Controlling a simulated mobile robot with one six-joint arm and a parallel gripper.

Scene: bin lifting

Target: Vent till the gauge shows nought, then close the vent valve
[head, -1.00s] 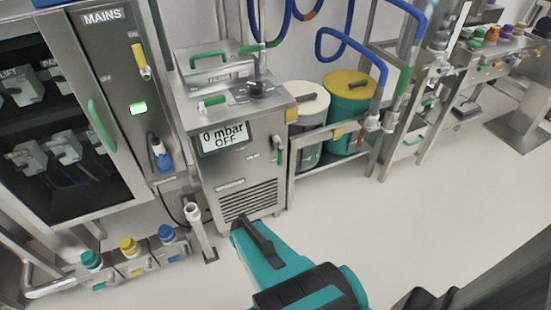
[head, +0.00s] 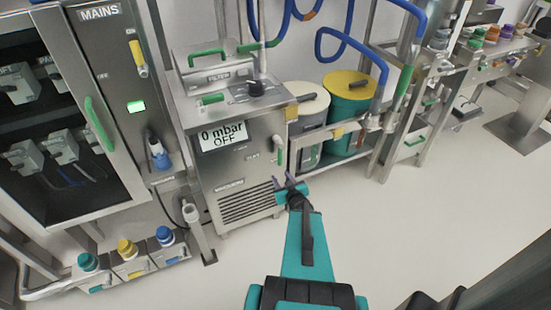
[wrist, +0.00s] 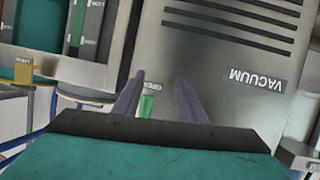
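The gauge (head: 223,136) on the front of the steel vacuum unit (head: 240,180) reads "0 mbar OFF". A green-handled lever (head: 279,150), which looks like the vent valve, hangs down on the right of the unit's front. My gripper (head: 282,180) is open and empty, just below that lever in the head view. In the wrist view my gripper's two purple fingers (wrist: 159,77) stand apart, with a green handle (wrist: 146,106) showing between them, nearer the left finger. They do not visibly grip it. The small label by the handle is too blurred to read surely.
A mains cabinet (head: 115,90) with a lit green display stands at left. Lidded drums, one yellow-topped (head: 349,84), stand on a shelf to the right of the unit. Capped bottles (head: 127,249) sit low at left. The floor (head: 420,220) at right is clear.

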